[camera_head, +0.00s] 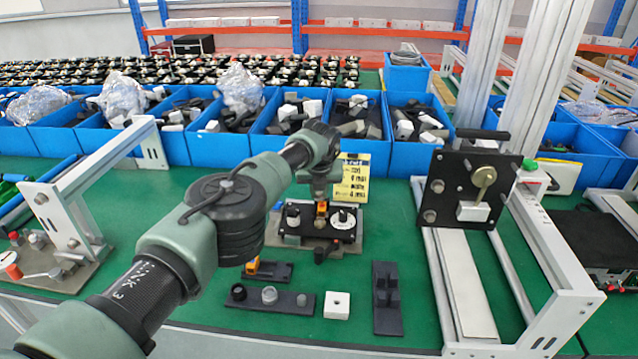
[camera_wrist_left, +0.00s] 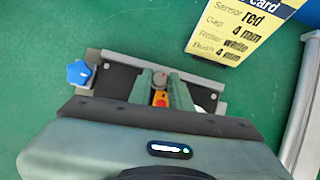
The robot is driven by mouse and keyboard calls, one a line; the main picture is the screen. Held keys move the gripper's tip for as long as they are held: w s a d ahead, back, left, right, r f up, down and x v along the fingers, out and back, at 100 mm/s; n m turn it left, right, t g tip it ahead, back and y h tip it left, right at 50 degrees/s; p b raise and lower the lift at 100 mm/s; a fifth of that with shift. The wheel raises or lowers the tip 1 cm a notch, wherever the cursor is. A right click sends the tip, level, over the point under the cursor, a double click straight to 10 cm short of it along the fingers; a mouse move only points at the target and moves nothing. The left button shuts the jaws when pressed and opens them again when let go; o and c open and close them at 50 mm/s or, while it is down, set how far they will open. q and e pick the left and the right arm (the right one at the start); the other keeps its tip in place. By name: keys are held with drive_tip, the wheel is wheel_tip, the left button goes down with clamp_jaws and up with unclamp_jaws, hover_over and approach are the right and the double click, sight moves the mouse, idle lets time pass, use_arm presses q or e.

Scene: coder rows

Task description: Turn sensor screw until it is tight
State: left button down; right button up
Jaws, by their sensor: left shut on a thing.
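The coder fixture, a black plate on a grey base (camera_head: 290,240), lies on the green bench below my left arm. It carries a white dial (camera_head: 343,217). An orange-yellow sensor (camera_head: 321,208) shows at its middle, and in the left wrist view it shows (camera_wrist_left: 160,98) between my fingers. My left gripper (camera_head: 321,198) points down over the plate. In the left wrist view its fingers (camera_wrist_left: 160,82) are shut around a small grey round part, the sensor screw (camera_wrist_left: 160,77). The fingers hide most of it, so how deep it sits cannot be told.
A yellow card (camera_head: 352,178) stands behind the fixture; in the wrist view it reads Sensor red. A blue star knob (camera_wrist_left: 78,73) is at the plate's left end. Black holders (camera_head: 270,300) and a white block (camera_head: 337,305) lie in front. Blue bins (camera_head: 220,148) line the back.

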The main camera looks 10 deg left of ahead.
use_arm(q)
drive_tip(key=shift+a+r+m+p, duration=0.1)
drive_tip(key=shift+r+m+p, duration=0.15)
drive_tip(key=shift+m+p, duration=0.2)
drive_tip(key=shift+f+m+h+p, duration=0.15)
drive_tip(key=shift+m+h+p, duration=0.15)
drive_tip(key=shift+m+h, duration=0.15)
drive_tip(key=shift+a+f+m+h+b, duration=0.1)
drive_tip(key=shift+f+m+h+b, duration=0.2)
drive_tip(key=shift+m+b, duration=0.6)
drive_tip(key=shift+m, duration=0.1)
drive_tip(key=shift+r, duration=0.15)
use_arm(e)
drive_tip(key=shift+r, duration=0.35)
